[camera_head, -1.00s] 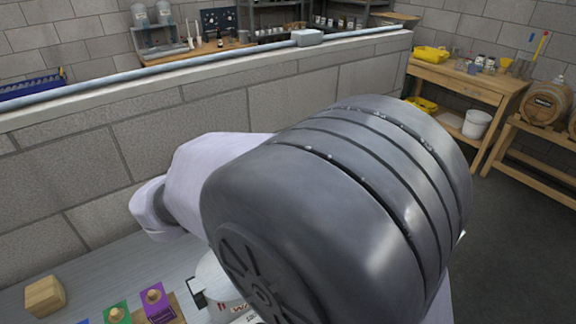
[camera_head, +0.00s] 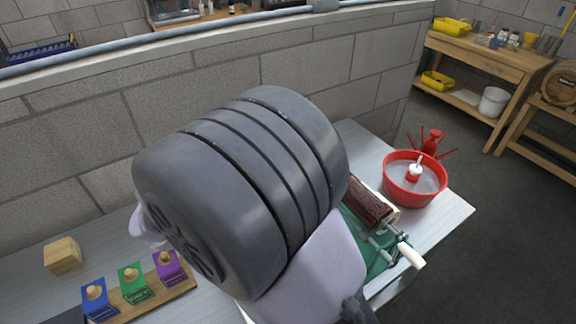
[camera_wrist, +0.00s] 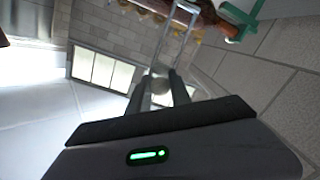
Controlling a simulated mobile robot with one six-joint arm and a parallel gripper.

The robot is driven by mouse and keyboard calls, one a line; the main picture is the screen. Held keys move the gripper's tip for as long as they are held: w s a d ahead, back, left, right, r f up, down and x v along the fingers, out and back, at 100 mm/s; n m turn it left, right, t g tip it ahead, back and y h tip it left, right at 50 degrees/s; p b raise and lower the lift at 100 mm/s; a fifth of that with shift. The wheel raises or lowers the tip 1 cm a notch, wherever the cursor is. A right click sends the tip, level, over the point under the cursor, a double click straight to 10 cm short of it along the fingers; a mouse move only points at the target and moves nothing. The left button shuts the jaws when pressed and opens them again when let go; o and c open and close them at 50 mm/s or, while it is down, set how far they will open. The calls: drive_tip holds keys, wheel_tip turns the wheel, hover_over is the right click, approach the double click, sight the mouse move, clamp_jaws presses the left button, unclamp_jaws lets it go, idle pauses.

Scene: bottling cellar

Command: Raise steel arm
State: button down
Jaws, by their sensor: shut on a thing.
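My gripper (camera_wrist: 159,92) shows in the wrist view, with its two dark fingers closed around a small rounded greyish end. A thin bright steel arm (camera_wrist: 183,22), shaped like a narrow frame, runs up from between the fingers toward the top of the view. In the head view my own arm hides the gripper. A green-based machine (camera_head: 381,249) with a dark brown roller (camera_head: 368,202) and a white handle (camera_head: 411,255) stands on the bench, partly hidden by my arm.
A red bowl (camera_head: 432,191) with a red-and-white object inside stands at the bench's right end. A wooden cube (camera_head: 62,256) lies left. A block wall (camera_head: 180,124) runs behind.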

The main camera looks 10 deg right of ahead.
drive_tip(key=c, duration=1.2)
unclamp_jaws()
drive_tip(key=shift+d, duration=0.1)
drive_tip(key=p+v, duration=0.5)
drive_tip(key=v, duration=1.2)
drive_tip(key=shift+s+p, duration=0.1)
drive_tip(key=shift+p, duration=0.25)
